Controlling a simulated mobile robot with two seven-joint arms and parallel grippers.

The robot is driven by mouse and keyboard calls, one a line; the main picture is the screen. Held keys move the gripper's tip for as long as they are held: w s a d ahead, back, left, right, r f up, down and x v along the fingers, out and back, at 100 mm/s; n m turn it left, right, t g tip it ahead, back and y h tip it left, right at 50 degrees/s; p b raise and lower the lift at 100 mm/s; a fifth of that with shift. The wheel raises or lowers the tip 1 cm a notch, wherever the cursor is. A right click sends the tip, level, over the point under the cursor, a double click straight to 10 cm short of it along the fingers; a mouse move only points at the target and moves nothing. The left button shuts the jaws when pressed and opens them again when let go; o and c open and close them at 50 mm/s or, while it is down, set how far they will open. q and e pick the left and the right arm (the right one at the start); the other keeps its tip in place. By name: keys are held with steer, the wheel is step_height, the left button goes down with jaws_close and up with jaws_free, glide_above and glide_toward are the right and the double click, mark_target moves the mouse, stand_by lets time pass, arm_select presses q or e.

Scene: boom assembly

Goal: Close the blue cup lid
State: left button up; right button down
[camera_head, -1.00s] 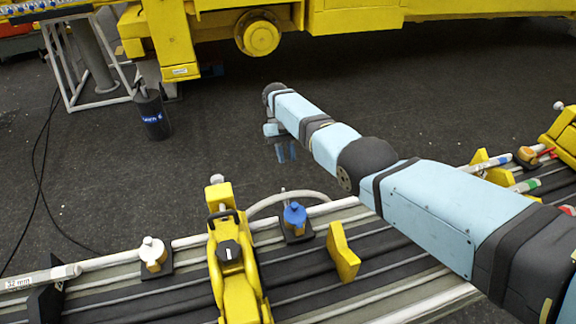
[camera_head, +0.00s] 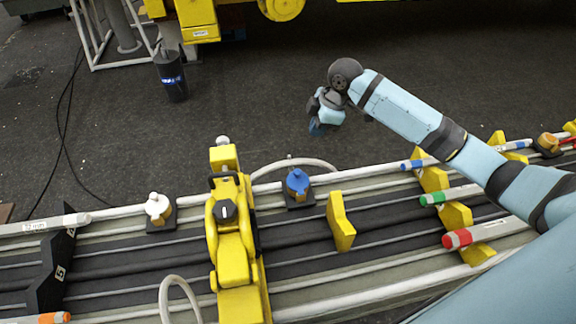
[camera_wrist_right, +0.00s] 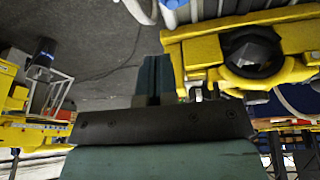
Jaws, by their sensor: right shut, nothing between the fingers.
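The blue cup (camera_head: 297,182) stands upright on a small dark base on the boom rail, just right of the yellow clamp (camera_head: 232,235). Its blue top is domed with a small knob; it is too small to tell whether the lid is fully shut. My right gripper (camera_head: 318,128) hangs above the dark floor, beyond the rail and apart from the cup. Its shut, empty fingers (camera_wrist_right: 152,80) show in the right wrist view. A blue piece at that view's top edge may be the cup, but I cannot be sure. My left gripper is not in view.
A white-topped cup (camera_head: 158,208) stands left of the clamp. A yellow block (camera_head: 341,222) stands right of the blue cup. A pale hose (camera_head: 290,162) arches behind it. Striped rods (camera_head: 470,237) lie at the right. A black bin (camera_head: 172,78) stands on open floor.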

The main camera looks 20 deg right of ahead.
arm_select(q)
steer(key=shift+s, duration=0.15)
arm_select(e)
steer(key=s+a+n, duration=0.1)
steer(key=s, duration=0.1)
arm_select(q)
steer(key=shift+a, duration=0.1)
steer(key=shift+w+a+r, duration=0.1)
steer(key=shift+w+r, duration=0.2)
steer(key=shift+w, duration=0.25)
arm_select(e)
glide_toward(297, 172)
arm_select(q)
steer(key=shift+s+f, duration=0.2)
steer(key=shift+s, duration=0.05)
arm_select(e)
steer(key=x, duration=0.6)
steer(key=shift+a+f, duration=0.1)
steer(key=shift+a, duration=0.05)
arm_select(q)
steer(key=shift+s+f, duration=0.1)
arm_select(e)
steer(key=shift+w+f, duration=0.1)
steer(key=shift+f, duration=0.4)
